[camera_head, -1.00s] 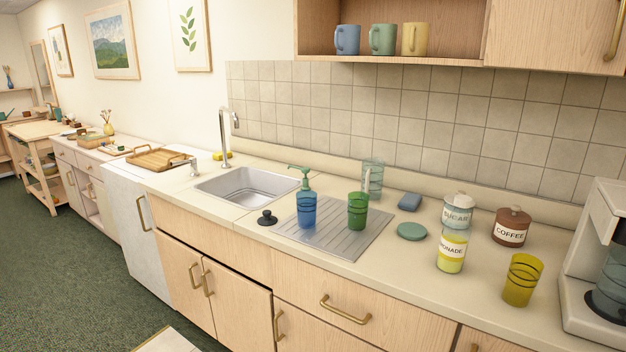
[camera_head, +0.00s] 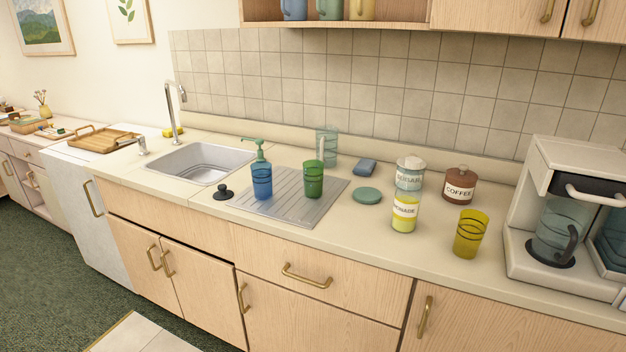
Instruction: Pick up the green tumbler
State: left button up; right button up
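The green tumbler (camera_head: 313,180) stands upright on the ribbed grey drainboard (camera_head: 293,208), right of the sink. A clear glass (camera_head: 331,143) stands behind the green tumbler. Neither of my grippers shows in the head view.
The sink (camera_head: 201,163) with a tall faucet lies to the left, a black stopper (camera_head: 224,192) near it. To the right stand a green disc (camera_head: 367,195), a lemonade container (camera_head: 405,212), sugar and coffee canisters (camera_head: 459,186), a yellow tumbler (camera_head: 470,234) and a coffee maker (camera_head: 560,215).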

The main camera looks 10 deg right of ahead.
aim_at(313, 170)
jog(key=j+z, duration=0.1)
jog(key=z, duration=0.35)
jog(key=i+j+z, duration=0.15)
jog(key=z, duration=0.3)
jog(key=j+z, duration=0.1)
jog(key=z, duration=0.35)
jog(key=j+z, duration=0.35)
jog(key=j, duration=0.15)
jog(key=j+z, duration=0.3)
jog(key=j, duration=0.25)
